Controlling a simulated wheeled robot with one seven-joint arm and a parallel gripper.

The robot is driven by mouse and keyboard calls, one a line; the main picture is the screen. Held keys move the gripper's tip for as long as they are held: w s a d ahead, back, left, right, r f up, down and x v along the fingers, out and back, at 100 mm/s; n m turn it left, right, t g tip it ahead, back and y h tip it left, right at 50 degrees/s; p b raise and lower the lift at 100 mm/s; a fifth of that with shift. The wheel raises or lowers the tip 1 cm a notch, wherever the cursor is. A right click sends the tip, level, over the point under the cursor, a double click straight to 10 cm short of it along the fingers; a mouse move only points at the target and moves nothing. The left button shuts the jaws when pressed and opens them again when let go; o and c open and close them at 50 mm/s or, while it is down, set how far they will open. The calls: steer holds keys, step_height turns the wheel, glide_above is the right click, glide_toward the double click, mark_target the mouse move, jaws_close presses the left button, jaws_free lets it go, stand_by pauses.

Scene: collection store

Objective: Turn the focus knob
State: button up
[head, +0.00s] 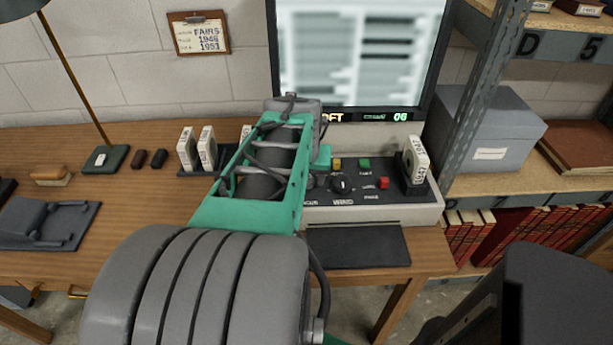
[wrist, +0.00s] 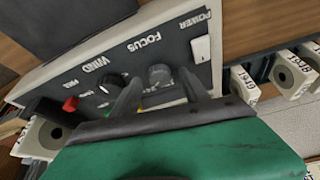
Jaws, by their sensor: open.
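The focus knob (wrist: 159,76) is a dark round knob beside the FOCUS label on the reader's control panel (wrist: 90,68). My gripper (wrist: 160,84) is open, with one finger on each side of the focus knob in the wrist view. I cannot tell whether either finger touches it. In the head view my arm hides the focus knob and the fingers. The reader's screen (head: 360,50) shows a blurred grey-and-white page.
The WIND knob (wrist: 110,83) sits close beside one finger, with a red button (wrist: 71,104) past it. A white POWER switch (wrist: 201,49) is on the other side. Upright film boxes (head: 207,148) stand left of the panel and a metal shelf post (head: 485,90) stands right.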

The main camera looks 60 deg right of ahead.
steer(key=v, duration=0.7)
steer(key=w+a+n+t+y+p, duration=0.15)
steer(key=w+a+n+p, duration=0.45)
steer(key=w+a, duration=1)
steer(key=a+n+y+p, duration=0.2)
steer(key=a+n, duration=0.6)
steer(key=a, duration=1.1)
steer(key=shift+w+r+n+y+p, duration=0.3)
steer(key=shift+w+n+y+p, duration=0.05)
steer(key=shift+w+n, duration=0.05)
steer(key=shift+d+t, duration=0.1)
steer(key=shift+t, duration=0.15)
steer(key=shift+c, duration=0.2)
